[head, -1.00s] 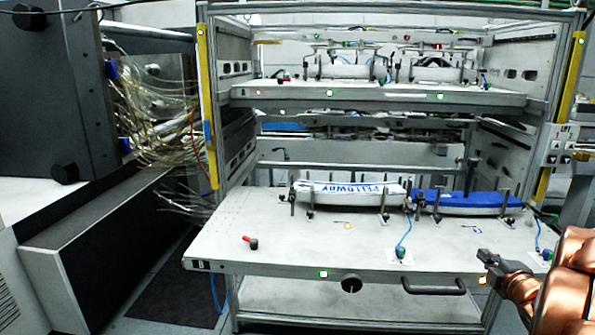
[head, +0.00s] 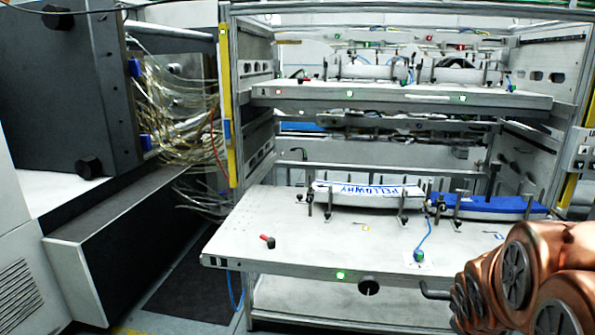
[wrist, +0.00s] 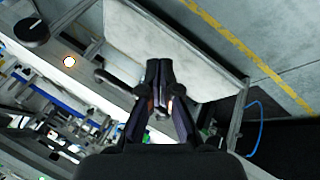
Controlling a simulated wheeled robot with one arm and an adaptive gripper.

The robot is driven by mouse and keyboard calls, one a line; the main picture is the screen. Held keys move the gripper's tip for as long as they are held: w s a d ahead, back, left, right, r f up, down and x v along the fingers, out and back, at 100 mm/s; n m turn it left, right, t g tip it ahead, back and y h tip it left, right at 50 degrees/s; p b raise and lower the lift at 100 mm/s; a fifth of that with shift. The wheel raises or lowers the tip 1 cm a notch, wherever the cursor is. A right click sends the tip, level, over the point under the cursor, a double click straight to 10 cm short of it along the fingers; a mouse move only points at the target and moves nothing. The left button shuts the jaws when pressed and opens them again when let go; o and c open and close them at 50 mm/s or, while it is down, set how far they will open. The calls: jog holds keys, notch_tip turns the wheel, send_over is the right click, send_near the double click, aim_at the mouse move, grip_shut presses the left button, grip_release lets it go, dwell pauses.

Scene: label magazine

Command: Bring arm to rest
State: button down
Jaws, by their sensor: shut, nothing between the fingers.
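My gripper (wrist: 158,68) shows in the wrist view with its two dark fingers together and nothing between them. Behind the fingers is a pale flat panel of the rack's lower part. In the head view my copper-coloured arm fills the lower right corner, in front of the right end of the lower shelf (head: 290,228). The gripper itself does not show in the head view now.
On the lower shelf a white label stack (head: 365,193) and a blue one (head: 490,206) sit among upright pins. A dark machine with loose cables (head: 180,120) stands left. Open floor shows in the wrist view (wrist: 290,40).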

jog(key=s+a+m+g+y, duration=0.35)
jog(key=s+a+g, duration=0.35)
jog(key=s+a, duration=1.35)
notch_tip(320, 180, up, 22)
jog(key=s+p, duration=0.1)
jog(key=p, duration=2.1)
jog(key=shift+s+r+y, duration=0.25)
jog(key=shift+s+y, duration=0.15)
jog(key=shift+y, duration=0.05)
jog(key=shift+d, duration=0.15)
